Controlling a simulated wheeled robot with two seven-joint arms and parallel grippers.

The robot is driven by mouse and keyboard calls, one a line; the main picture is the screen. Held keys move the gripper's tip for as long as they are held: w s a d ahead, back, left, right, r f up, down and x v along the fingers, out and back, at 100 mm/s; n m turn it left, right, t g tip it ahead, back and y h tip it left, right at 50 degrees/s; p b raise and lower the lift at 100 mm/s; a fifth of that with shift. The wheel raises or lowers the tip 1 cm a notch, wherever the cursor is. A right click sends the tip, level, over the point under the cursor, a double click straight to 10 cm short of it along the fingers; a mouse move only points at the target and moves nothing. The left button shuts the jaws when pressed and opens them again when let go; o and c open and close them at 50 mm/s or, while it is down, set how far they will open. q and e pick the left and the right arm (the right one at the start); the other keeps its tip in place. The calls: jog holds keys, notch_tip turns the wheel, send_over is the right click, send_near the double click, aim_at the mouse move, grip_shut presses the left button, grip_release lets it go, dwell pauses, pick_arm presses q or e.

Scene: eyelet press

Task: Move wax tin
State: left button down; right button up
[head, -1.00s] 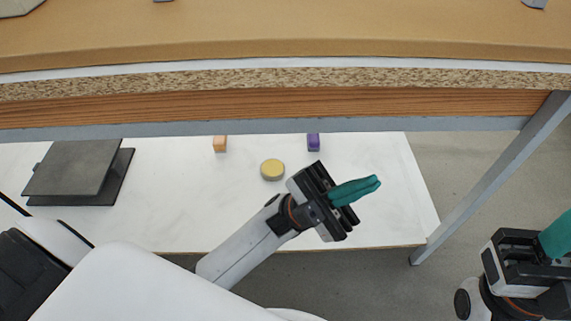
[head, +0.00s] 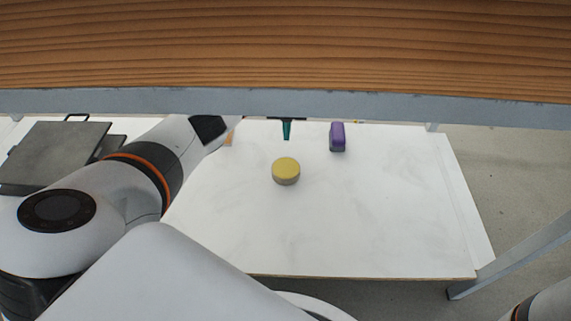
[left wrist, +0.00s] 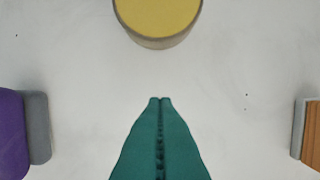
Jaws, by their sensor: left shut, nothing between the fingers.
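The wax tin (head: 286,170) is a round tin with a yellow top and grey side, standing on the white lower shelf (head: 330,240). In the left wrist view the tin (left wrist: 158,18) is at the top edge, partly cut off. My left gripper (head: 287,136) is behind the tin in the head view, with its green fingers pointing down. In the left wrist view its fingertips (left wrist: 160,100) are together, empty, and apart from the tin. My right gripper is out of the head view; only a piece of my right arm shows at the lower right corner.
A purple and grey block (head: 338,136) stands right of the tin. An orange-brown block (left wrist: 307,132) is mostly hidden behind my left arm in the head view. A dark flat press (head: 55,155) is at the left. The upper table edge (head: 300,50) overhangs the shelf's back.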

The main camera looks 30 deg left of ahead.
aim_at(285, 174)
pick_arm(q)
jog(key=shift+s+d, duration=0.4)
jog(key=shift+s, duration=0.2)
jog(key=s+d+b, duration=0.1)
jog(key=s+d, duration=0.1)
jog(key=s, duration=0.1)
jog(key=s+d+b, duration=0.1)
jog(key=s, duration=0.2)
jog(key=s+d, duration=0.2)
jog(key=s, duration=0.1)
jog(key=shift+d+f+b, duration=0.15)
jog(key=shift+d+b, duration=0.2)
jog(key=shift+b, duration=0.05)
jog(key=shift+f+b, duration=0.35)
jog(key=shift+b, duration=0.25)
jog(key=shift+f, duration=0.3)
jog(key=shift+a, duration=0.1)
